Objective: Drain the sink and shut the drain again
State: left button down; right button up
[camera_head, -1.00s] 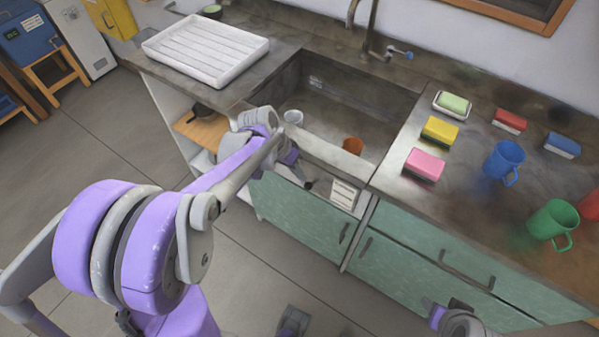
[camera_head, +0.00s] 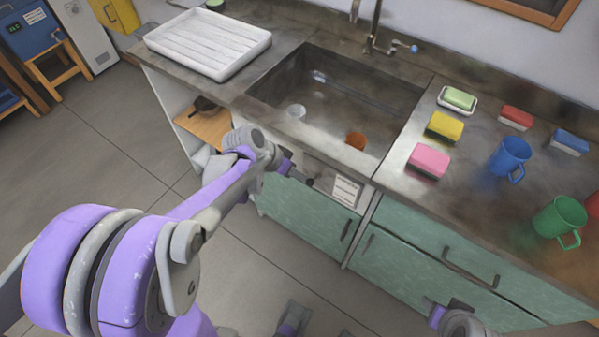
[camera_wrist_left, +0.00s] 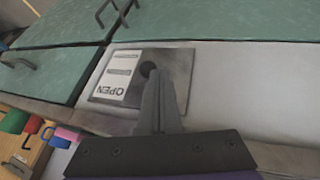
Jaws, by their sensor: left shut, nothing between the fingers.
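The plate (camera_wrist_left: 178,62) and knob (camera_wrist_left: 149,68) also show in the left wrist view. My left gripper (camera_head: 289,166) is shut and empty in front of the sink, its fingers (camera_wrist_left: 158,90) pointing toward the knob; contact is unclear. My right gripper (camera_head: 437,312) is low at the bottom right, its fingers unclear.
A white drying tray (camera_head: 210,42) is left of the sink and a faucet (camera_head: 375,35) behind it. Sponges, including a pink one (camera_head: 428,160), a blue mug (camera_head: 510,158) and a green mug (camera_head: 558,218) stand on the right counter. Green cabinet fronts (camera_head: 305,215) are below.

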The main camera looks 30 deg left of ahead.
pick_arm(q)
notch_tip(320, 180, down, 6)
jog(key=s+m+t+h+b, duration=0.1)
jog(key=s+t+b, duration=0.1)
jog(key=t+b, duration=0.5)
jog(key=shift+s+r+m+t+b, duration=0.2)
jog(key=shift+m+t+b, duration=0.1)
jog(key=shift+b, duration=0.55)
pick_arm(e)
notch_tip(320, 180, down, 10)
pick_arm(q)
jog(key=shift+a+r, duration=0.1)
pick_arm(e)
jog(key=shift+r, duration=0.1)
pick_arm(q)
jog(key=shift+r+p, duration=0.65)
jog(key=shift+r, duration=0.05)
pick_arm(e)
jog(key=shift+s+r, duration=0.1)
jog(key=shift+r, duration=0.65)
